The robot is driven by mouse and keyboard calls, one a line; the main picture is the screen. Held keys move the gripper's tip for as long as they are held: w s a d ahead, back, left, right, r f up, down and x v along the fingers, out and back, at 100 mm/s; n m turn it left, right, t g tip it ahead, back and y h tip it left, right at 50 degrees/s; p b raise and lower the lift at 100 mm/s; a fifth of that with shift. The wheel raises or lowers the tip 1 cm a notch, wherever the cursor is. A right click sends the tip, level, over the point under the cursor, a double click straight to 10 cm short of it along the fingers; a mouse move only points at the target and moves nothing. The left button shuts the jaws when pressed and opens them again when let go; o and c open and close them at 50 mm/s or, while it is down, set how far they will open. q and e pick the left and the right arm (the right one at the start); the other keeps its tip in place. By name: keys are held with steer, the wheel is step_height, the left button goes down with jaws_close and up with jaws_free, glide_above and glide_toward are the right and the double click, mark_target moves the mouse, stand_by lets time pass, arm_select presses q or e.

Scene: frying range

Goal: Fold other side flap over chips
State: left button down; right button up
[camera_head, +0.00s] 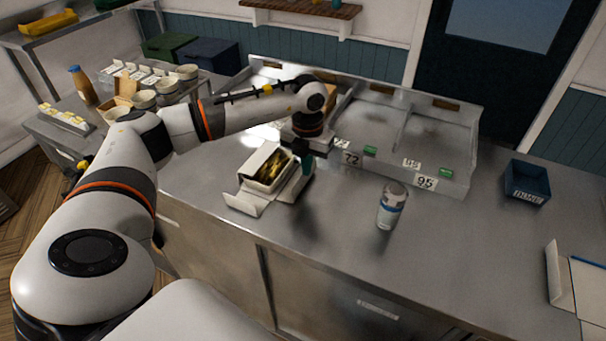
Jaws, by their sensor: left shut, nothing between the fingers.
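An open white box (252,178) with golden chips (270,170) in it stands on the steel counter, left of the middle. One white flap (243,204) lies spread out low at its front left. Another flap (291,188) sticks out at its right side, close to my left gripper. My left gripper (308,166) points down just right of the box, shut and empty. I cannot tell whether its tips touch the right flap. My left arm reaches over the box's far side. My right gripper is not in view.
A salt-shaker-like container (391,206) stands right of the box. Behind are metal bays with number cards (426,183). A dark blue bin (527,183) and white card (590,285) are at the right. The front middle counter is clear.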

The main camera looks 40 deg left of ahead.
arm_select(q)
steer(key=shift+s+a+r+p, duration=0.15)
steer(key=shift+a+r, duration=0.2)
steer(key=shift+a, duration=0.3)
steer(key=shift+s+a+r+p, duration=0.15)
steer(key=shift+a+r, duration=0.2)
steer(key=shift+a, duration=0.35)
steer(key=shift+s+a+r, duration=0.15)
steer(key=shift+s+a, duration=0.05)
steer(key=shift+a, duration=0.45)
steer(key=shift+s+a+r, duration=0.1)
steer(key=shift+s+a, duration=0.05)
steer(key=shift+a, duration=0.5)
steer(key=shift+s+a+f+b, duration=0.1)
steer(key=shift+a+b, duration=0.1)
steer(key=shift+a, duration=0.3)
steer(key=shift+s+a+f+b, duration=0.1)
steer(key=shift+a+b, duration=0.05)
steer(key=shift+a, duration=0.3)
